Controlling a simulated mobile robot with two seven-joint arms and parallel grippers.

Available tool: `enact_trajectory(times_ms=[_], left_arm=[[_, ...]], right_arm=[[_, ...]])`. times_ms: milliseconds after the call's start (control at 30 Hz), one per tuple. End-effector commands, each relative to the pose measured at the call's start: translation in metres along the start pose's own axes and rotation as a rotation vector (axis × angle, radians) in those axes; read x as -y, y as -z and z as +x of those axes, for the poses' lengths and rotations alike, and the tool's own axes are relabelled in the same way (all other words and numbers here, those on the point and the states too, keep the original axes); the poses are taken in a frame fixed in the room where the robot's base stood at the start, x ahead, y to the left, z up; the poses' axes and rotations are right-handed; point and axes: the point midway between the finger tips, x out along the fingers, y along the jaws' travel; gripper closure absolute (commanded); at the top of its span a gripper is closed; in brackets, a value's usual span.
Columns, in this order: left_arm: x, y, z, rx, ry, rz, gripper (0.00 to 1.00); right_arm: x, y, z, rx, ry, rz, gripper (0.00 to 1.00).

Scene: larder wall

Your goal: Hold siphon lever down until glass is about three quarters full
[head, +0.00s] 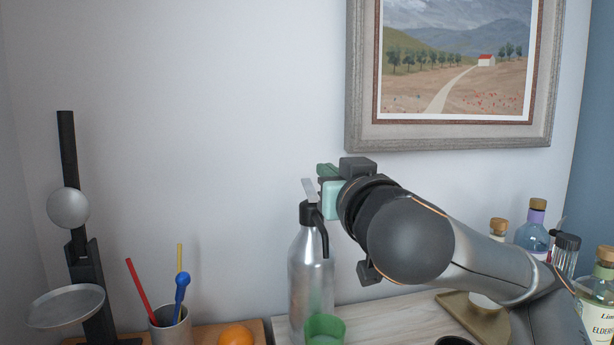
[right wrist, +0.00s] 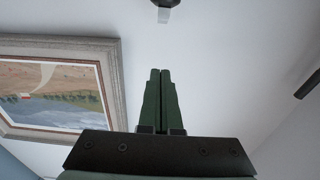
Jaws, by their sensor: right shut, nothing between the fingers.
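The siphon (head: 312,275) is a silver bottle with a black head and spout. It stands upright on the wooden surface, its pale lever (head: 309,190) raised at a slant. A green glass (head: 325,329) is at the siphon's front, low in the head view; its fill level cannot be seen. My right gripper (head: 325,178), with green fingers, is shut and empty at lever height, just right of it. In the right wrist view the shut fingers (right wrist: 160,75) point towards a dark part with a pale tip (right wrist: 164,14), likely the siphon's lever, with a gap between. My left gripper is out of view.
A black stand with a metal dish (head: 67,306) and a cup of stirrers (head: 171,327) are at left. An orange (head: 236,336) lies near the siphon. Corked bottles (head: 533,228) stand at right behind my arm. A framed picture (head: 450,140) hangs above.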

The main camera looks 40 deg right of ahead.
Motion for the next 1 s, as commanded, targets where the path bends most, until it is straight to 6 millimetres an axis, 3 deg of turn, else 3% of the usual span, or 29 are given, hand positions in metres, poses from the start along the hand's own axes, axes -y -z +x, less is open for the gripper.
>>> enact_trajectory(times_ms=[367, 767, 1000], left_arm=[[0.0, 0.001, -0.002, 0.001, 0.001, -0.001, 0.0], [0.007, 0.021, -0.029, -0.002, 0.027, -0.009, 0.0], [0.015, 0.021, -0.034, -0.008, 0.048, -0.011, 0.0]], right_arm=[[0.0, 0.001, 0.001, 0.0, -0.001, 0.0, 1.0], [-0.001, 0.007, 0.025, 0.002, -0.003, -0.005, 1.0], [-0.001, 0.002, 0.075, 0.001, -0.004, 0.001, 1.0]])
